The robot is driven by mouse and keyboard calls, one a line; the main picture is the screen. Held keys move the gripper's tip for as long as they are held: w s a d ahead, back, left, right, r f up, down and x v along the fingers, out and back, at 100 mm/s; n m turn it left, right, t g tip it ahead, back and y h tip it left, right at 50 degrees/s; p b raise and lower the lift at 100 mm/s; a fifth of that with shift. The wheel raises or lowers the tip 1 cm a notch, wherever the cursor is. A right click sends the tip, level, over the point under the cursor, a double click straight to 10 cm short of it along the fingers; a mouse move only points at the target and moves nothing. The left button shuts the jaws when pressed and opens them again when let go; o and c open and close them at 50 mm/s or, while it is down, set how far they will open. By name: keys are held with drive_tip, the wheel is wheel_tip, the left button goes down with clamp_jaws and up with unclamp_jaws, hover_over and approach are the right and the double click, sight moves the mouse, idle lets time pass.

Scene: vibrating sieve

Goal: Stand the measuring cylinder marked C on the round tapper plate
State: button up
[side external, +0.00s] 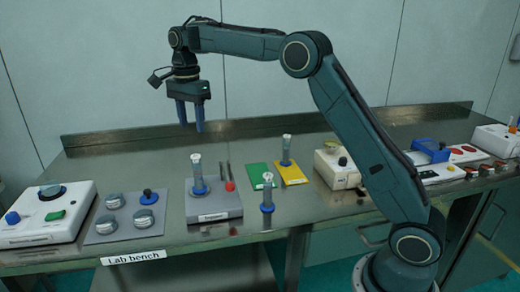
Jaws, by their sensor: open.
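Three slim measuring cylinders with blue feet are in the side external view. One cylinder (197,172) stands upright on the grey tapper (228,213), whose round plate I cannot make out clearly beneath it. Another cylinder (285,151) stands upright on the yellow mat (293,177). A third cylinder (267,192) stands on the bare bench in front of the mats. Their letters are too small to read, so I cannot tell which is C. My gripper (190,128) is open and empty, pointing down, high above the bench behind the tapper.
A green mat (261,176) lies beside the yellow one. A grey tray (102,233) with several lidded pots and a white machine (65,226) are at left. White devices (338,168) fill the bench's right side.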

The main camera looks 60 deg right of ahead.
drive_tip(key=s+a+r+n+t, duration=0.15)
drive_tip(key=s+r+n, duration=0.3)
drive_tip(key=s, duration=0.55)
drive_tip(key=s+a+r+n+t, duration=0.1)
drive_tip(key=s+r+n+t, duration=0.15)
drive_tip(key=s+n, duration=0.45)
drive_tip(key=s+f+n, duration=0.3)
drive_tip(key=s, duration=0.7)
drive_tip(key=s+a+f+n+t, duration=0.1)
drive_tip(key=s+f+n, duration=0.2)
drive_tip(key=s, duration=0.8)
drive_tip(key=shift+f+t, duration=0.3)
drive_tip(key=shift+f, duration=0.5)
